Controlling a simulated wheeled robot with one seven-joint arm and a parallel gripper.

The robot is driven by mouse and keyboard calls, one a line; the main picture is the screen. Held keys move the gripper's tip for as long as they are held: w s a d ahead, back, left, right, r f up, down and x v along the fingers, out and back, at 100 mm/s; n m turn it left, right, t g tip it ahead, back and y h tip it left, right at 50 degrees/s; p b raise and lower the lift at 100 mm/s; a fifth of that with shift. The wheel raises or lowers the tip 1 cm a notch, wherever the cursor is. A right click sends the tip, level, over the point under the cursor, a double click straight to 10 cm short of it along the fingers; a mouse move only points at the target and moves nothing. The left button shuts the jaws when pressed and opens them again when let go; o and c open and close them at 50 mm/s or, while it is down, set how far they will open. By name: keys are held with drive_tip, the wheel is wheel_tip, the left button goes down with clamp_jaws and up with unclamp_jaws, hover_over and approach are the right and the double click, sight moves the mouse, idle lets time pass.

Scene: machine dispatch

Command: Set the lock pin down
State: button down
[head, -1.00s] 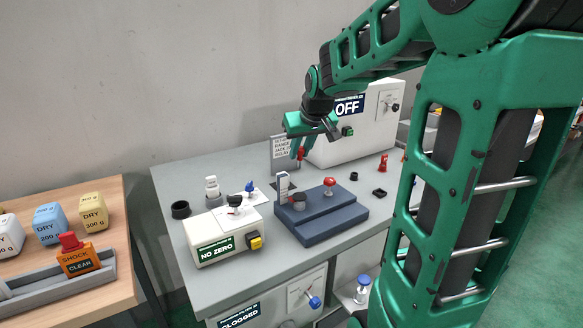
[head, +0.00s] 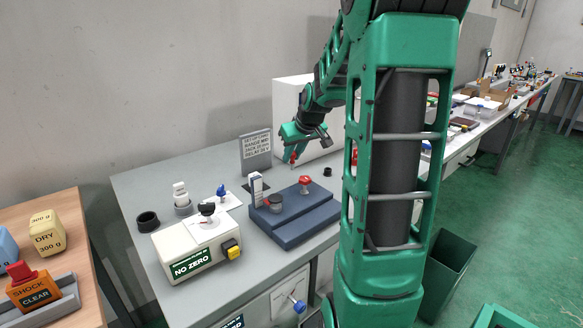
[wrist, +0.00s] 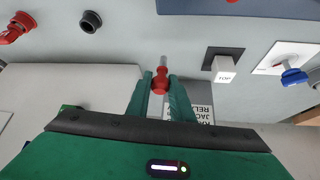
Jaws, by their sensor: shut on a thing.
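The lock pin, with a red handle and a grey metal shank, is held between the fingers of my gripper (wrist: 161,88). The wrist view shows its red body (wrist: 159,80) between the two green fingers, with the shank pointing away from the gripper. In the head view my gripper (head: 293,151) is over the back of the grey table, right of the instruction sign (head: 256,145). The red of the pin (head: 292,159) shows below the fingers there. Whether the pin touches the table is hard to tell.
The blue fixture block (head: 290,221) with a red knob (head: 305,181) stands in front of the gripper. The NO ZERO box (head: 190,250) is at front left. A white cabinet (head: 292,92) stands behind. The wrist view shows a black ring (wrist: 91,20) and a white post (wrist: 223,69) nearby.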

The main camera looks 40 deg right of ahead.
drive_tip(key=shift+d+f, duration=0.35)
drive_tip(key=shift+f, duration=1.85)
drive_tip(key=shift+f, duration=0.1)
drive_tip(key=c, duration=1.6)
unclamp_jaws()
drive_tip(key=shift+o, duration=0.2)
